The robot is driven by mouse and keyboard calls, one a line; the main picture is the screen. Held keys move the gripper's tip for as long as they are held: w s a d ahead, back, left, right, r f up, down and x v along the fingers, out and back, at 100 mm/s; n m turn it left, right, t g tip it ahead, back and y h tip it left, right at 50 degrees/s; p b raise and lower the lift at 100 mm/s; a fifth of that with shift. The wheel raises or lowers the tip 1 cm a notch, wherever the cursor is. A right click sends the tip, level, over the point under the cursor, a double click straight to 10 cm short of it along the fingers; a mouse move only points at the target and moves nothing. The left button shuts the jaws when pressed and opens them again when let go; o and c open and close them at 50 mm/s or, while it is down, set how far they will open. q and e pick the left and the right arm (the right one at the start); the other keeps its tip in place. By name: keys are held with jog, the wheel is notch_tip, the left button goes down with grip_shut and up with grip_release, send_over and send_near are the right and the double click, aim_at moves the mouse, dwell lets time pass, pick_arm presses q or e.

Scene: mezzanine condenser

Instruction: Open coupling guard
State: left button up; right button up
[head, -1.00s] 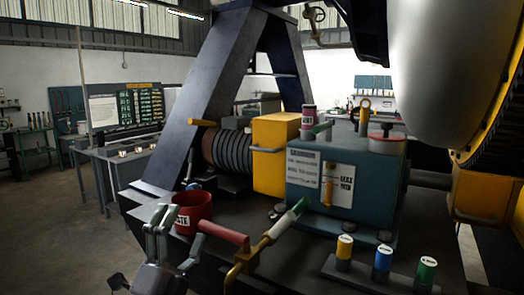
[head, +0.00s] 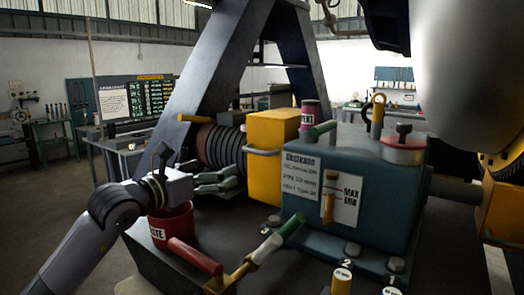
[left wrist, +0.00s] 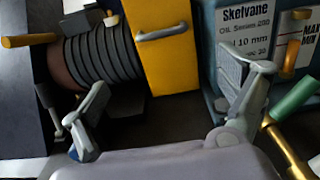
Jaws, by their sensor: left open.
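The coupling guard appears to be the yellow box (head: 282,170) between the black ribbed motor (head: 222,146) and the teal gearbox. It stands closed, with a grey bar handle (head: 262,152) on its front. My left gripper (head: 236,178) is open and empty, just left of the guard's lower front, fingers pointing right. In the left wrist view, the guard (left wrist: 162,70) is ahead between my spread fingers (left wrist: 178,82), with its handle (left wrist: 162,33) near the top. No finger touches the handle. My right gripper is not in view.
A red waste bin (head: 172,224) stands under my left wrist. The teal gearbox (head: 350,200) is to the right, a slanted dark steel leg (head: 215,80) behind.

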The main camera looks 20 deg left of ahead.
pick_arm(q)
jog(key=p, duration=0.3)
send_near(253, 152)
jog(key=p+x, duration=0.4)
jog(key=x, duration=0.5)
jog(key=shift+w+d+r+p, duration=0.1)
jog(key=shift+d+r+p, duration=0.05)
jog(key=shift+p, duration=0.15)
jog(key=shift+x, duration=0.75)
jog(key=shift+f, duration=0.2)
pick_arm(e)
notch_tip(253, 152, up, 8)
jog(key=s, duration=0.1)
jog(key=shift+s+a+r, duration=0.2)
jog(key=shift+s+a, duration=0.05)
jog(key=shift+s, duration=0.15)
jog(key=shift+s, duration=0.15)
